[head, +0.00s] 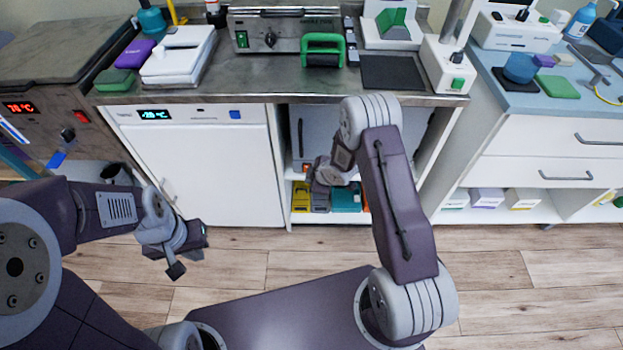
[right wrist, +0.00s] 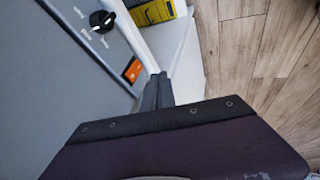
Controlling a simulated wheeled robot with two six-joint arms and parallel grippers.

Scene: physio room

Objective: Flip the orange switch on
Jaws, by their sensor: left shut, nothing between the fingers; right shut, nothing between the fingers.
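The orange switch (right wrist: 132,70) is a small rocker in a dark frame on the front of a grey appliance (right wrist: 60,75), below a black knob (right wrist: 102,21). In the head view the switch (head: 305,168) is a small orange spot on the appliance (head: 301,135) on the open shelf under the counter. My right gripper (head: 316,188) is shut and empty, close to the switch. In the right wrist view its fingertips (right wrist: 158,78) appear just beside the switch; contact cannot be told. My left gripper (head: 177,268) is shut and empty over the floor at the left.
A white cabinet door (head: 210,165) stands left of the shelf bay. A lower shelf holds yellow boxes (head: 300,197) and a teal box (head: 346,199). The counter (head: 280,88) is above. Wooden floor (head: 500,265) is free at the right.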

